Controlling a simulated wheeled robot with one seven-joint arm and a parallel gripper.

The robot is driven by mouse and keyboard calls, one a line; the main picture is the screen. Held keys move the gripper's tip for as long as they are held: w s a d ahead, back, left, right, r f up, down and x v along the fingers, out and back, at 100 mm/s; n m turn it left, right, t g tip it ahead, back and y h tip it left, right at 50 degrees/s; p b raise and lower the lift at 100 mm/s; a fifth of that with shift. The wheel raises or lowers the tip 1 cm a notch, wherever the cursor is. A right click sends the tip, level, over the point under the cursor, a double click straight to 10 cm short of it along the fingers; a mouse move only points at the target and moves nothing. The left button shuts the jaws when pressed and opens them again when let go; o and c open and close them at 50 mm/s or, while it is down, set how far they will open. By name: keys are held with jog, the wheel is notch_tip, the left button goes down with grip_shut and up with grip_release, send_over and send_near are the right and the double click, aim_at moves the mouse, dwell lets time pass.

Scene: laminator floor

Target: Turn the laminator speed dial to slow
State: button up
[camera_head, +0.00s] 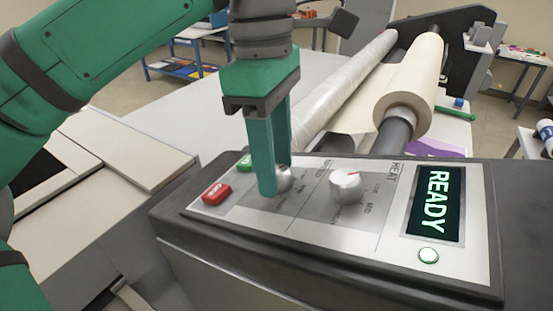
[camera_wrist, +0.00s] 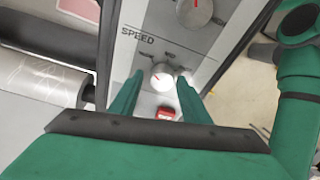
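The speed dial (camera_head: 284,179) is a round silver knob on the laminator's grey control panel (camera_head: 300,228). My gripper's front finger partly hides it in the head view. My gripper (camera_head: 272,188) points down at the dial. In the wrist view my gripper (camera_wrist: 160,80) is open, with one green finger on each side of the dial and visible gaps. Whether either finger touches it I cannot tell.
The heat dial (camera_head: 345,187) stands to the right of the speed dial. A red button (camera_head: 216,194) and a green button (camera_head: 244,162) sit left of it. A READY screen (camera_head: 434,204) and a lit round button (camera_head: 429,256) are at the right. Film rolls (camera_head: 411,80) lie behind the panel.

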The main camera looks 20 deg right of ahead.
dwell(0.3)
jog(key=r, duration=0.6)
jog(key=shift+w+a, duration=0.15)
jog(key=shift+w, duration=0.25)
jog(key=shift+w+r, duration=0.2)
jog(key=shift+r, duration=0.35)
jog(key=shift+s+r, duration=0.15)
jog(key=shift+s, duration=0.1)
